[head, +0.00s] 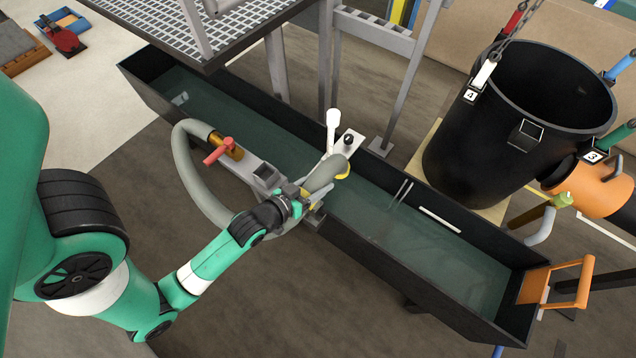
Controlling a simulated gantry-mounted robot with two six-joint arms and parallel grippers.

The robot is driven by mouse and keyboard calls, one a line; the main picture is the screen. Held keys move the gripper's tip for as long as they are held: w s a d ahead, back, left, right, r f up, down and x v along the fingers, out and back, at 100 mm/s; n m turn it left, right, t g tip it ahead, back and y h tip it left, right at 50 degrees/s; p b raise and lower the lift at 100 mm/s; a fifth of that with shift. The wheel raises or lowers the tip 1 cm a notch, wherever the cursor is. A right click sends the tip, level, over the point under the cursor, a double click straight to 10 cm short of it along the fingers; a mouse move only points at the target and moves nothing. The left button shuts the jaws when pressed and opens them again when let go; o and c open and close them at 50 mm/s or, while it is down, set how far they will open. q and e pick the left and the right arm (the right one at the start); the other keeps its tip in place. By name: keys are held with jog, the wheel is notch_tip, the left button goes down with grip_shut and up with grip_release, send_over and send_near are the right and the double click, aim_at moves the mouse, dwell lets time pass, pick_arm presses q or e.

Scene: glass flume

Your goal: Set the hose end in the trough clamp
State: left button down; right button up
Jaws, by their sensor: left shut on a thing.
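A thick grey-green hose (187,178) loops from a brass valve with a red handle (219,151) on the trough's near rim, round to my left gripper. My left gripper (305,193) is shut on the hose near its end (327,172). It holds the end over the near side of the trough, pointing up and right. The trough clamp appears to be the fitting with a white lever (333,130) and a plate with a black knob (348,140), just beyond the hose end. Yellow shows beside the hose end; whether hose and clamp touch, I cannot tell. My right gripper is not in view.
The long black trough (421,285) holds water and runs diagonally across the view. A grated platform (190,22) stands at the back. An orange bracket (566,279) sits at the trough's right end.

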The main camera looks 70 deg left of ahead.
pick_arm(q)
jog(key=shift+f+b, duration=2.1)
jog(key=shift+b, duration=0.05)
jog(key=shift+f+b, duration=1.55)
jog(key=shift+f, duration=0.7)
jog(key=shift+f+b, duration=0.35)
jog(key=shift+f, duration=0.25)
jog(key=shift+c, duration=0.4)
grip_release()
jog(key=shift+w, duration=0.1)
jog(key=shift+f, duration=0.15)
jog(key=p+v, duration=0.2)
jog(key=v, duration=0.9)
jog(key=shift+s+r, duration=0.25)
jog(key=shift+s, duration=0.1)
